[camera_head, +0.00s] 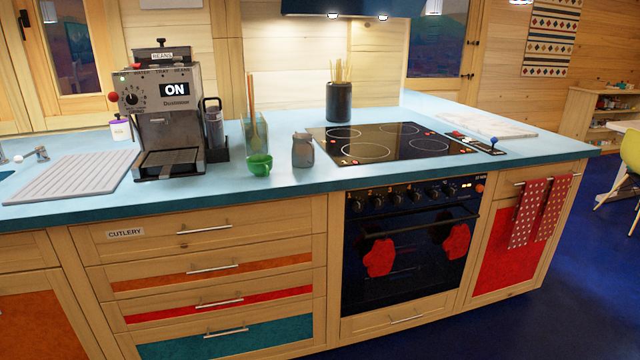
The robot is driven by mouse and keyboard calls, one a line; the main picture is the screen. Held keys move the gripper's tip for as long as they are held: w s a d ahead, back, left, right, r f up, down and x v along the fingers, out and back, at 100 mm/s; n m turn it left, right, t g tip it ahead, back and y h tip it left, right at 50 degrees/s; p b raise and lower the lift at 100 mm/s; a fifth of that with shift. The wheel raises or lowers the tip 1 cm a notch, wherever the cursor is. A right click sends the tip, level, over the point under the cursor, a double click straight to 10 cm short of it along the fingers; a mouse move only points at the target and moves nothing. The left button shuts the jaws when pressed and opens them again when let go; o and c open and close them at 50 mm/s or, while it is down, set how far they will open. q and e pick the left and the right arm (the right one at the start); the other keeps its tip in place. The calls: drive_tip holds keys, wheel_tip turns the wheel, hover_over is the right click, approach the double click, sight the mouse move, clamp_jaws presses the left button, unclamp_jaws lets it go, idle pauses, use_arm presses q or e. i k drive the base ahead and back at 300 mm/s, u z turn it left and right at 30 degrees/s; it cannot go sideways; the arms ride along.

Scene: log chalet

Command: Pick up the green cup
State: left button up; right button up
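The green cup (259,165) stands upright on the blue countertop (225,185), close to its front edge. It is between the coffee machine on its left and a small grey jar on its right. A glass holder with tall sticks stands right behind it. Neither of my grippers is in view.
The coffee machine (168,115) reads "ON". A grey jar (303,150) stands right of the cup, with the black cooktop (385,142) beyond it. The glass holder (254,135) is close behind. A ribbed drying mat (72,177) lies at left. Drawers and an oven (405,250) are below.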

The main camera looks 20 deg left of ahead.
sight(261, 165)
drive_tip(key=u, duration=0.75)
drive_tip(key=i, duration=0.6)
drive_tip(key=u, duration=0.5)
